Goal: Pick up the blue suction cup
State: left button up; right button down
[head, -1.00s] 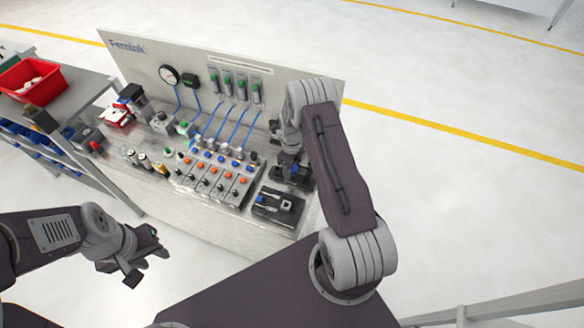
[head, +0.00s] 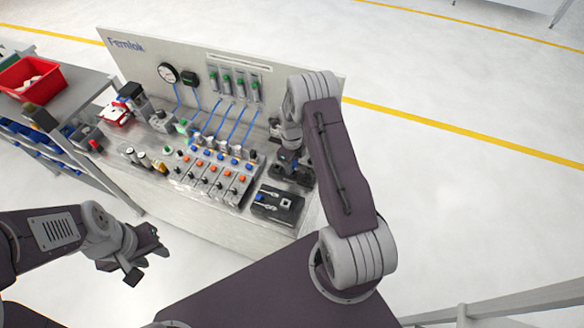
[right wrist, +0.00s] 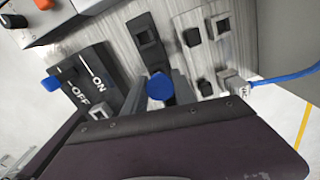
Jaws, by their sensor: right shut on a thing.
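The blue suction cup (right wrist: 161,87) shows as a round blue disc in the right wrist view. My right gripper (right wrist: 165,92) is shut on it, with the grey fingers on either side. In the head view my right gripper (head: 288,158) is over the right end of the bench, and the cup is too small there to make out clearly. Black fixtures lie beneath the gripper; I cannot tell how far above them the cup is. My left gripper (head: 145,263) is open and empty, in front of the bench and away from it.
A black ON/OFF panel (right wrist: 83,88) with a blue lever (right wrist: 51,83) lies beside the right gripper. Rows of valves with orange buttons (head: 213,169), blue hoses (head: 237,125) and an upright Femlok board (head: 190,55) crowd the bench. A red bin (head: 40,82) stands far left.

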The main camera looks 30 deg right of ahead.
jog(key=r, duration=0.1)
jog(key=r+b, duration=0.1)
jog(key=shift+s+a+r, duration=0.3)
jog(key=shift+a, duration=0.05)
jog(key=s+a+r+b, duration=0.2)
jog(key=s+a+r, duration=0.4)
jog(key=s+a, duration=0.1)
jog(key=shift+a+r+b, duration=0.3)
jog(key=shift+a+b, duration=0.05)
jog(key=shift+a, duration=0.2)
